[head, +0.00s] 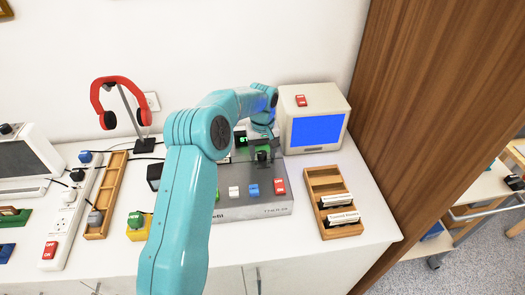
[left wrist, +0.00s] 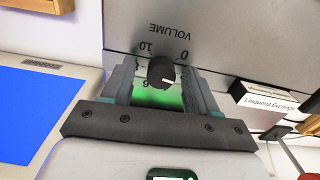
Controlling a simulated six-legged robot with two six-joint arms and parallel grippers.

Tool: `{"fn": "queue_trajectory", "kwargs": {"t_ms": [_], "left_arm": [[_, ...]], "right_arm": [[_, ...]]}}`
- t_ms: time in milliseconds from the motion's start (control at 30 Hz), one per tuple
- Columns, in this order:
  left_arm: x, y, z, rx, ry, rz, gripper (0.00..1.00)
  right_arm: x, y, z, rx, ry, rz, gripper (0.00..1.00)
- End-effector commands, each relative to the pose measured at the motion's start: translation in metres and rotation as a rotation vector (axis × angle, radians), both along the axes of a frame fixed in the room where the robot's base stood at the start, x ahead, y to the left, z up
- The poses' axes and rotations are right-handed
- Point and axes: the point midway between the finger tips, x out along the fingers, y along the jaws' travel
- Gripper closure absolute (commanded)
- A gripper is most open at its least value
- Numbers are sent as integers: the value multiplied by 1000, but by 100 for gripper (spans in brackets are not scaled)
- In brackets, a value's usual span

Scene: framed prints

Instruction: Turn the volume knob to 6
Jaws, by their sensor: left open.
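The black volume knob (left wrist: 160,70) is on the grey panel under upside-down "VOLUME" lettering in the left wrist view. Its white pointer line points right and slightly down there, away from the visible 6, 8 and 10. Digits on that right side are hidden by a finger. My left gripper (left wrist: 160,82) is open, with one finger on each side of the knob; I cannot tell whether they touch it. In the head view my left gripper (head: 259,144) is over the grey box (head: 268,208), near a small green-lit display (head: 242,139). My right gripper is not in view.
A beige monitor with a blue screen (head: 318,130) stands close behind the gripper. A wooden tray with cards (head: 318,181) lies to the right. A red headset (head: 118,83), a power strip (head: 65,223) and a wooden tray (head: 107,194) are left. The white tabletop's front right is clear.

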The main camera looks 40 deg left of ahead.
Motion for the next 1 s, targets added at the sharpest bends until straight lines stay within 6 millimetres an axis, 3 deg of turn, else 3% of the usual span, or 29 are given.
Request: {"fn": "queue_trajectory", "kwargs": {"t_ms": [67,100,267,667,1000], "left_arm": [[0,0,0,0,0,0,41],[0,0,1,0,0,0,48],[0,0,1,1,1,0,97],[0,1,1,1,-1,-58,97],[0,1,1,1,-1,-311,97]], "right_arm": [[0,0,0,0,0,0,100],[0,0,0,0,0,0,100],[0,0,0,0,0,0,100],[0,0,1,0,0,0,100],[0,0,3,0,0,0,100]]}}
